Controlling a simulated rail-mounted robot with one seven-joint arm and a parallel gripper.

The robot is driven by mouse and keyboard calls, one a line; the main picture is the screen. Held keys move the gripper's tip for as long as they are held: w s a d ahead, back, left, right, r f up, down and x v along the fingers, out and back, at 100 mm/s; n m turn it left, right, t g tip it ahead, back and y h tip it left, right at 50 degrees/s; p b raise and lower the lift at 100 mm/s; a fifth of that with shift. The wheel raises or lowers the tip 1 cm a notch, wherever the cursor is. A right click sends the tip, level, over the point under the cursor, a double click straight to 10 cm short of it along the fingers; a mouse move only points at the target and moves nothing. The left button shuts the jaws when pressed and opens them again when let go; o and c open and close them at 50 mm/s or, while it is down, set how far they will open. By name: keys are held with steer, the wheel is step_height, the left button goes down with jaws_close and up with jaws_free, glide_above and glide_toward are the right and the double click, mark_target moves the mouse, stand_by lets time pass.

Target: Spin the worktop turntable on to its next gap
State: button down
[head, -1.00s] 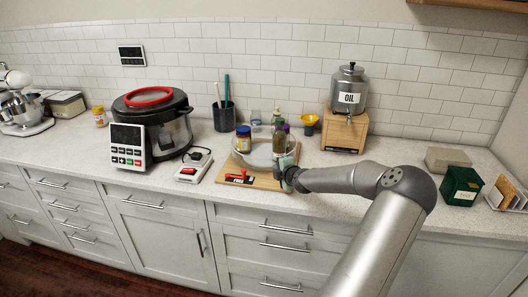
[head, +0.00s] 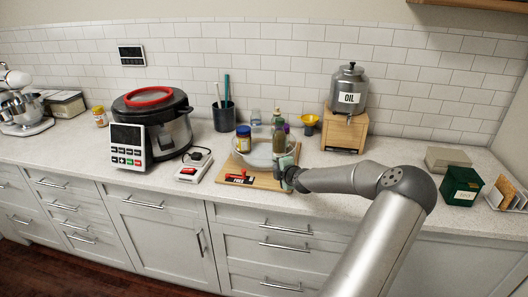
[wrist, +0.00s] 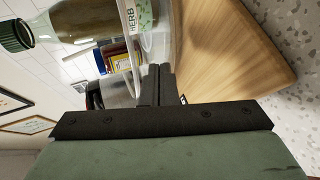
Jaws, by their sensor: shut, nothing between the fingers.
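The turntable (head: 258,160) is a round, clear-walled tray on a wooden board (head: 226,167) on the worktop. My gripper (head: 291,178) is at the turntable's front right edge, low over the board. In the wrist view, the shut fingers (wrist: 155,84) point in beside the clear rim (wrist: 150,42), with nothing between them. Whether they touch the rim I cannot tell. A bottle labelled HERB (wrist: 85,20) shows close to them.
A red-handled item (head: 238,177) lies at the board's front. A white scale-like device (head: 193,167) and a large cooker (head: 155,120) stand left. An oil dispenser (head: 347,95) on a wooden stand is behind right. A green box (head: 461,186) stands far right.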

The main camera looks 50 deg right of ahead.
steer(key=shift+w+d, duration=0.1)
steer(key=shift+w, duration=0.15)
stand_by(0.4)
steer(key=shift+w+d+b, duration=0.2)
steer(key=shift+w+b, duration=0.05)
steer(key=shift+b, duration=0.05)
steer(key=shift+w+d, duration=0.15)
steer(key=shift+w, duration=0.05)
steer(key=shift+s, duration=0.1)
steer(key=shift+s+d+b, duration=0.4)
steer(key=shift+s+d, duration=0.15)
steer(key=shift+d, duration=0.2)
steer(key=shift+s+d, duration=0.15)
steer(key=shift+d, duration=0.75)
steer(key=shift+s, duration=0.1)
